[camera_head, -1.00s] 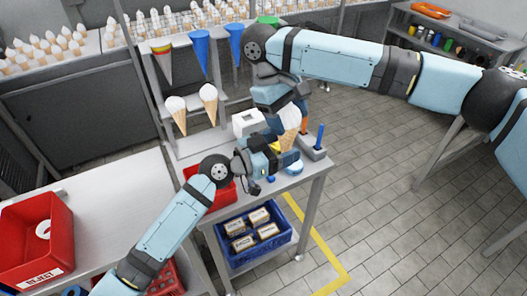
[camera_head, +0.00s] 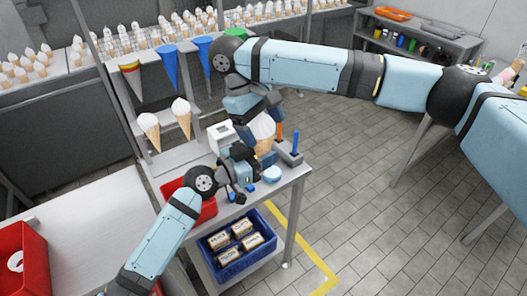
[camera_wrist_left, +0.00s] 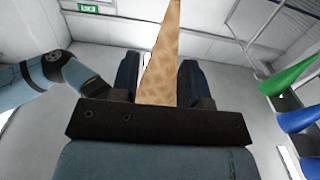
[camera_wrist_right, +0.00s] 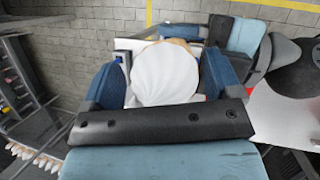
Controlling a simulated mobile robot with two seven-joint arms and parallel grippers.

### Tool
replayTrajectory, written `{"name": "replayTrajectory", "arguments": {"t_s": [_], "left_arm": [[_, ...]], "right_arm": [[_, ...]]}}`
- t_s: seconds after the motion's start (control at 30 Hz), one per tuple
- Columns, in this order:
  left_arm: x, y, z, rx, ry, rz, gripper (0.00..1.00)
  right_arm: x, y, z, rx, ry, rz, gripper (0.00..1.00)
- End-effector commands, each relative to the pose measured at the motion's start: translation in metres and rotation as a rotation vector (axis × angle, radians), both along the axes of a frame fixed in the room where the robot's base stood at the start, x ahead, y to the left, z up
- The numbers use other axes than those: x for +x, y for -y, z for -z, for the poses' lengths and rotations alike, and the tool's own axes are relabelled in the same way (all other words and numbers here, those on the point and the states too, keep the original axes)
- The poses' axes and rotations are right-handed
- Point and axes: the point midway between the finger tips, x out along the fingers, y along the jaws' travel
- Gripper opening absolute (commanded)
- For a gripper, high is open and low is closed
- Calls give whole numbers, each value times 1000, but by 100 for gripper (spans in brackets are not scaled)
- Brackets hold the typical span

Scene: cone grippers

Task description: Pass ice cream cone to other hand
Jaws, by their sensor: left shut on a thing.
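The ice cream cone (camera_head: 265,146) stands out from the work table in the head view, white scoop upward. My left gripper (camera_head: 248,160) is shut on its wafer part from below; in the left wrist view the tan wafer (camera_wrist_left: 163,60) lies between the two fingers. The wafer's tip is hidden in the head view. My right gripper (camera_head: 256,116) comes down from above, close over the scoop. In the right wrist view the white scoop (camera_wrist_right: 165,76) sits between its spread fingers, which look open. Whether they touch the scoop I cannot tell.
A stand with orange and blue posts (camera_head: 290,155) is just right of the cone. A white box (camera_head: 220,137) is behind my left gripper. A rack holds two cones (camera_head: 181,115) and colored funnels (camera_head: 168,65). A blue crate (camera_head: 235,262) sits below. Floor at right is clear.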

Motion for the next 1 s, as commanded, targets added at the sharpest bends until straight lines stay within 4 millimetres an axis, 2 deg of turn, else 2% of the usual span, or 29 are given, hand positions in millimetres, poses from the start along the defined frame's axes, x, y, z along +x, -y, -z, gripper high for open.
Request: {"name": "replayTrajectory", "arguments": {"t_s": [0.43,0.57,0.67,1.0], "left_arm": [[1,1,-1,-1,0,-1,29],[1,1,-1,0,-1,-1,29],[1,1,0,0,-2,0,29],[1,0,0,0,-1,0,28]], "right_arm": [[-5,-6,1,7,-10,-15,94],[-4,-8,-4,7,-9,-17,94],[-2,-13,-17,8,-6,-18,94],[13,-37,-82,3,0,-8,94]]}}
